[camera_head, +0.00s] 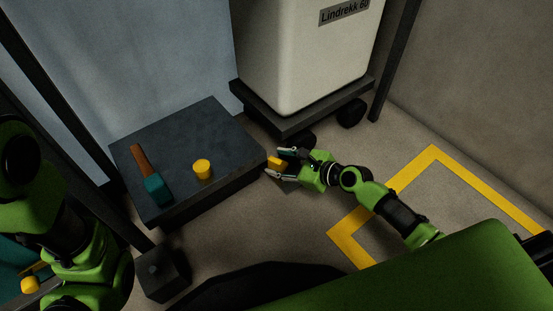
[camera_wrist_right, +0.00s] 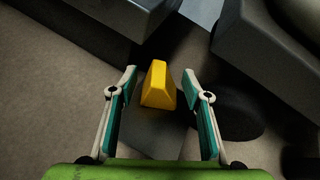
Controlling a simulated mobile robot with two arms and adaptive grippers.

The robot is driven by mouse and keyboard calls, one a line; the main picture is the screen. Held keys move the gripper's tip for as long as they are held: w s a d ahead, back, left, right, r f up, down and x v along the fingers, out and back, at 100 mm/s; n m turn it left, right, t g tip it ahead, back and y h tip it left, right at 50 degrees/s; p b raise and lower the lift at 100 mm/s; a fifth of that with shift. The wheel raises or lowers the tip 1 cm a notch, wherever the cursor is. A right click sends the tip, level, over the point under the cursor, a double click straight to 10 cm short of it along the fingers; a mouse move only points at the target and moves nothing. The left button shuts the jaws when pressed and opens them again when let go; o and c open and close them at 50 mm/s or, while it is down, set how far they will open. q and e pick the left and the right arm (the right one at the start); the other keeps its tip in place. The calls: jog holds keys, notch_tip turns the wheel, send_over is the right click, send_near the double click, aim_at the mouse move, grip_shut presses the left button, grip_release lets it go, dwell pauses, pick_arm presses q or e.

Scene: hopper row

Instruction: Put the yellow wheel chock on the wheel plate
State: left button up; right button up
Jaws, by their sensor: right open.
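The yellow wheel chock (camera_head: 273,161) is by the right end of the low dark platform, at my right gripper (camera_head: 282,164). In the right wrist view the chock (camera_wrist_right: 158,86) is a yellow wedge between the two open fingers (camera_wrist_right: 160,72), with a gap on each side. A flat grey plate (camera_wrist_right: 152,134), which looks like the wheel plate, lies on the floor below it. I cannot tell whether the chock touches the plate. In the head view the gripper hides most of that spot. My left arm shows at the left, but its gripper does not.
The dark platform (camera_head: 222,128) carries a hammer (camera_head: 157,187) with a teal head and a yellow cylinder (camera_head: 203,169). The white hopper (camera_head: 305,55) stands on a dark wheeled base (camera_head: 300,118) close behind the right gripper. Yellow floor tape (camera_head: 408,172) marks open floor at right.

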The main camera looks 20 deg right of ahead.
jog(key=p+v, duration=0.4)
jog(key=v, duration=0.6)
jog(key=shift+s+d+r+p, duration=0.15)
jog(key=shift+s+r+p, duration=0.05)
jog(key=shift+r+p, duration=0.1)
dwell(0.9)
